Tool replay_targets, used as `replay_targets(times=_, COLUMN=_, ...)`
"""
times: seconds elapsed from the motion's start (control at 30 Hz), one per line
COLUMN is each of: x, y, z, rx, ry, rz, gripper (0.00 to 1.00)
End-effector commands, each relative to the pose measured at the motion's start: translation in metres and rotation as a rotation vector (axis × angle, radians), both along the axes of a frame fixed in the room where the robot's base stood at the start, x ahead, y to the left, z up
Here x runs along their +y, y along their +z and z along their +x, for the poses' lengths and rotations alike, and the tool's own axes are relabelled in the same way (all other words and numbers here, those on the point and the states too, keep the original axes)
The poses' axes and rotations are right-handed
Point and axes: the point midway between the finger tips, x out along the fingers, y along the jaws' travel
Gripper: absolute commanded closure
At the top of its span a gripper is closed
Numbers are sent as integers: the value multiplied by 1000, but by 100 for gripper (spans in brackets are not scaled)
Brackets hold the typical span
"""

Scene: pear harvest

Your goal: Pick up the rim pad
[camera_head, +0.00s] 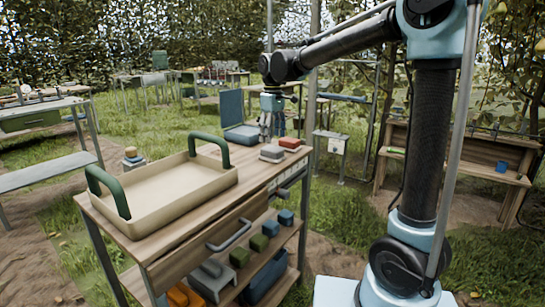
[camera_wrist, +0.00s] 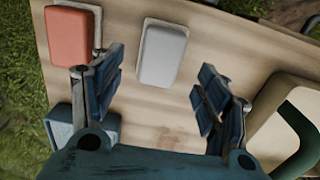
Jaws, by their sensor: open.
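Two small pads lie on the wooden cart top; the frames do not show for certain which is the rim pad. A pale grey rounded pad (camera_wrist: 163,52) lies flat near the middle of the wrist view; it also shows in the head view (camera_head: 271,154). A red pad (camera_wrist: 69,36) lies to its left on a pale base, and also shows in the head view (camera_head: 290,143). My gripper (camera_wrist: 160,80) is open and empty, pointing down over the cart. The grey pad appears between and beyond its fingertips, apart from both fingers. In the head view my gripper (camera_head: 272,118) is above the cart's far end.
A beige tray (camera_head: 160,212) with green handles fills the near part of the cart top. An open blue case (camera_head: 241,134) is beside my gripper. Green and blue blocks (camera_head: 259,242) sit on the shelf below. Bare wood surrounds the grey pad.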

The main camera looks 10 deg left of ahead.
Motion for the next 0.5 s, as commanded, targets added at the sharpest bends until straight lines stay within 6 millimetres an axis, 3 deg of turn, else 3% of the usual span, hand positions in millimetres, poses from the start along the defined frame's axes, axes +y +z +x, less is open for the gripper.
replay_targets(times=0.27, x=0, y=-18, z=0, rx=0, ry=0, rz=0, gripper=32)
replay_targets(times=0.5, x=3, y=-50, z=1, rx=0, ry=0, rz=0, gripper=32)
